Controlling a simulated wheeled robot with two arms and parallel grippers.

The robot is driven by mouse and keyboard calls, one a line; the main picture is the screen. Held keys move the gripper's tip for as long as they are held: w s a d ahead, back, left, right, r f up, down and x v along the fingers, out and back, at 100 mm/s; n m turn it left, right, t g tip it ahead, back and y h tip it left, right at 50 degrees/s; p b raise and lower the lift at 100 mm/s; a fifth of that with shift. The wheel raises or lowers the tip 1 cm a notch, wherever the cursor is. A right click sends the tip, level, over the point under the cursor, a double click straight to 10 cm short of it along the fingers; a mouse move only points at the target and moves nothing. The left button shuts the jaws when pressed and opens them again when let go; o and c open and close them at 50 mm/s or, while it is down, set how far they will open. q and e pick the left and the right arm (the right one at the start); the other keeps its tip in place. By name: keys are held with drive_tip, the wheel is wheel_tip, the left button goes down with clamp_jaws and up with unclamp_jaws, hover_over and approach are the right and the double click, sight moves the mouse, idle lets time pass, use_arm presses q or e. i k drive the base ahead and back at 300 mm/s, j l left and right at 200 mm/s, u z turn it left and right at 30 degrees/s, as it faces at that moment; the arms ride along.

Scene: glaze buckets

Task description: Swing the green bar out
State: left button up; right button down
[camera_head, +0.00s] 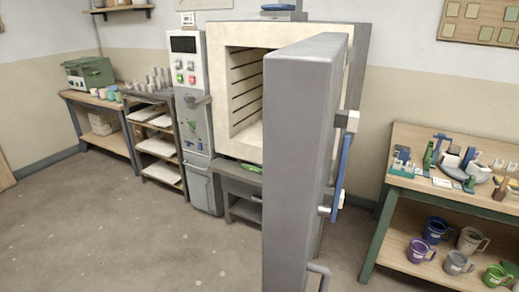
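A kiln (238,40) stands with its front open, its pale inside showing ridged walls. A tall grey slab (295,150), seemingly its door, stands swung out toward me and hides part of the kiln. A blue bar (343,170) runs upright along the slab's right side, between a pale block and a light rod. A small green piece (224,168) lies just below the kiln mouth, and another green upright piece (430,155) stands on the right bench. I cannot tell whether either is the green bar. Neither of my grippers is in view.
A control panel (187,62) flanks the kiln. A wooden bench (400,178) at right carries small tools, with several mugs on its lower shelf. Another bench (95,98) and a rack (140,100) stand at left. The floor (110,220) at front left is clear.

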sight(245, 167)
drive_tip(key=i+j+u, duration=0.1)
drive_tip(key=u, duration=0.4)
drive_tip(key=i+j+u, duration=0.15)
drive_tip(key=u, duration=0.3)
drive_tip(key=i+j+u, duration=0.1)
drive_tip(key=u, duration=0.4)
drive_tip(key=i+j+z, duration=0.15)
drive_tip(key=i, duration=0.3)
drive_tip(key=i+j+z, duration=0.1)
drive_tip(key=i, duration=0.35)
drive_tip(key=i+l+z, duration=0.15)
drive_tip(key=i+z, duration=0.8)
drive_tip(key=z, duration=0.15)
drive_tip(key=i, duration=0.65)
drive_tip(key=l+z, duration=0.05)
drive_tip(key=l, duration=0.05)
